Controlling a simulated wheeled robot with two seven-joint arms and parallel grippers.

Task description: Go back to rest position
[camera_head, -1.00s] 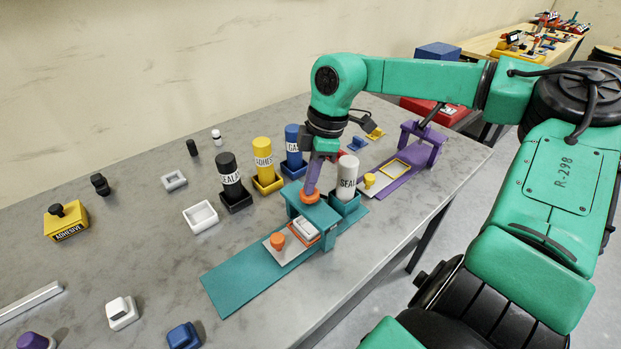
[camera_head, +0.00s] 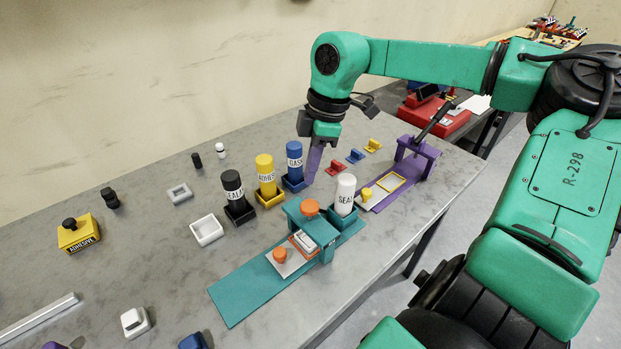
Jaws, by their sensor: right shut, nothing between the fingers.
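My right gripper (camera_head: 313,165) comes down from the green right arm at the upper middle of the view. Its purple fingers are shut with nothing between them. They hang just right of the blue tube (camera_head: 295,162) and behind the teal press (camera_head: 311,228). The press has an orange knob (camera_head: 310,207) on top, and the gripper is apart from that knob. My left gripper is not in view.
A white tube (camera_head: 345,190), a yellow tube (camera_head: 266,173) and a black tube (camera_head: 232,189) stand in holders near the gripper. A purple fixture (camera_head: 417,154) stands to the right. Small parts lie across the grey table (camera_head: 150,260), which has clear patches at left.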

